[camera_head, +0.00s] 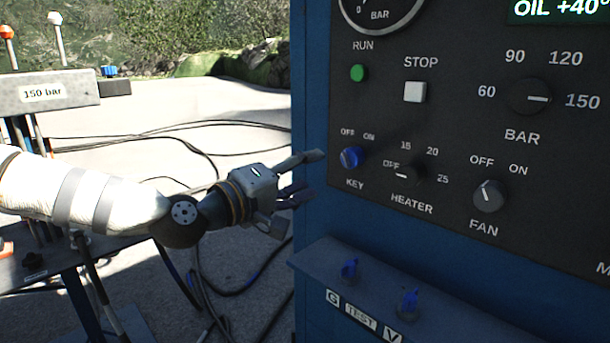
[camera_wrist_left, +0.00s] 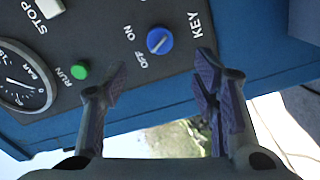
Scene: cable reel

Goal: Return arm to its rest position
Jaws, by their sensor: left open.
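My left gripper (camera_head: 308,177) is open and empty, just in front of the left edge of the blue control cabinet (camera_head: 312,105) in the head view. In the left wrist view the gripper (camera_wrist_left: 162,75) has its two fingers well apart. The blue key switch (camera_head: 351,158) lies just beyond the fingertips, and it also shows in the wrist view (camera_wrist_left: 160,40), clear between the fingers. No contact with it shows. My left arm's white sleeve (camera_head: 85,198) comes in from the left. My right gripper is not in view.
The panel has a green RUN button (camera_head: 358,73), a white STOP button (camera_head: 415,92), and heater (camera_head: 406,175), fan (camera_head: 489,196) and BAR (camera_head: 529,97) knobs. Below, a ledge carries two blue valves (camera_head: 350,269) (camera_head: 409,302). A 150 bar unit (camera_head: 45,92) stands left. Cables lie on the ground.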

